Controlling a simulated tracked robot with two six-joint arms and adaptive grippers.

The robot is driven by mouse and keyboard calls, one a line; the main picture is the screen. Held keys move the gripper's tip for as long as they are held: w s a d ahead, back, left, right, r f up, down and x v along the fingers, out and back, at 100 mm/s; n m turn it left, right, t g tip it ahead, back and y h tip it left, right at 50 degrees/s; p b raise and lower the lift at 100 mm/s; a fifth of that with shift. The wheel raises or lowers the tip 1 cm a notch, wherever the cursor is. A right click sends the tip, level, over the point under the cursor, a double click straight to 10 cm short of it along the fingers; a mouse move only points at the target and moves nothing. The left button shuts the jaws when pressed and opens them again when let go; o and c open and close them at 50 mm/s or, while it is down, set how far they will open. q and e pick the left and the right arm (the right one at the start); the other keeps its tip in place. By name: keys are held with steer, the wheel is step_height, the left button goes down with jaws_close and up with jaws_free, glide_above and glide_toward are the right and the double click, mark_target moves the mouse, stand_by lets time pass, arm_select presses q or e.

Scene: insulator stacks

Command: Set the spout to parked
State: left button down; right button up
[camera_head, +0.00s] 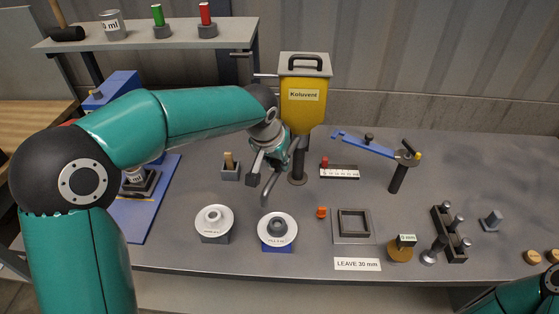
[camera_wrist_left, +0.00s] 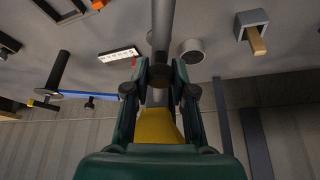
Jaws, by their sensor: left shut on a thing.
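The yellow hopper (camera_head: 304,117) labelled "Koluvent" stands at the back middle of the bench on a dark post. The spout, a bent grey pipe (camera_head: 267,190), hangs in front of it with its end pointing down. My left gripper (camera_head: 272,164) is at the pipe's upper part. In the left wrist view my left gripper (camera_wrist_left: 160,78) is shut on the spout (camera_wrist_left: 162,28), which extends away from the fingers, and part of the yellow hopper (camera_wrist_left: 157,126) shows behind. Gripper and arm hide where spout and hopper join. My right gripper is out of view; only the right arm shows.
Two white-rimmed discs (camera_head: 215,220) (camera_head: 277,228) stand below the spout. A scale strip (camera_head: 339,171), a blue swing lever (camera_head: 362,145) on a post, a square frame (camera_head: 354,224) and a dark rack (camera_head: 449,234) lie right. The back right bench is clear.

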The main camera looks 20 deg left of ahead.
arm_select(q)
steer(key=c, duration=0.9)
jaws_free()
steer(key=shift+c, duration=0.2)
steer(key=shift+s+r, duration=0.15)
steer(key=shift+r, duration=0.35)
steer(key=s, duration=1.2)
steer(key=shift+a, duration=0.4)
steer(key=shift+c, duration=0.2)
